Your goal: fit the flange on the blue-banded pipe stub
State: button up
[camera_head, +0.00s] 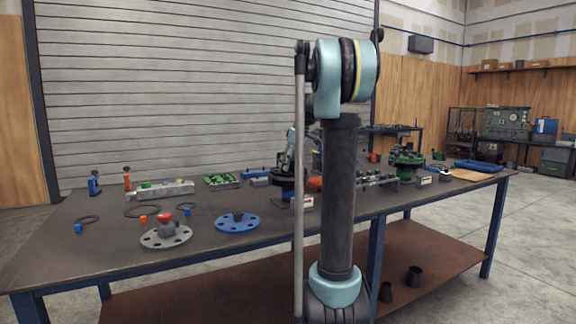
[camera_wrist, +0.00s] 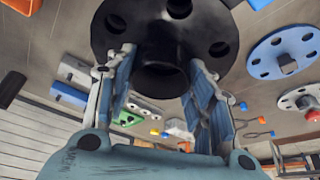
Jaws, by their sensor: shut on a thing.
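The black flange, a round disc with bolt holes and a raised hub, fills the upper middle of the wrist view (camera_wrist: 118,22). My gripper (camera_wrist: 160,72) is shut on its hub, one finger on each side. In the head view the flange (camera_head: 283,174) shows as a dark disc above the table, left of my arm column, with my gripper (camera_head: 291,158) over it. A dark shape with a blue patch (camera_head: 285,197) shows just under the flange; I cannot tell whether it is the blue-banded pipe stub or whether they touch. The stub is not clear in the wrist view.
A green-topped fixture (camera_head: 405,157) stands to the right. My arm hides the table's middle.

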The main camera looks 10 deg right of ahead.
jog(key=o, duration=1.6)
jog(key=shift+c, duration=0.2)
jog(key=w+a+r+v, duration=0.1)
jog(key=w+a+v, duration=0.1)
jog(key=v, duration=1.8)
jog(key=shift+r, duration=0.2)
jog(key=shift+w, duration=0.1)
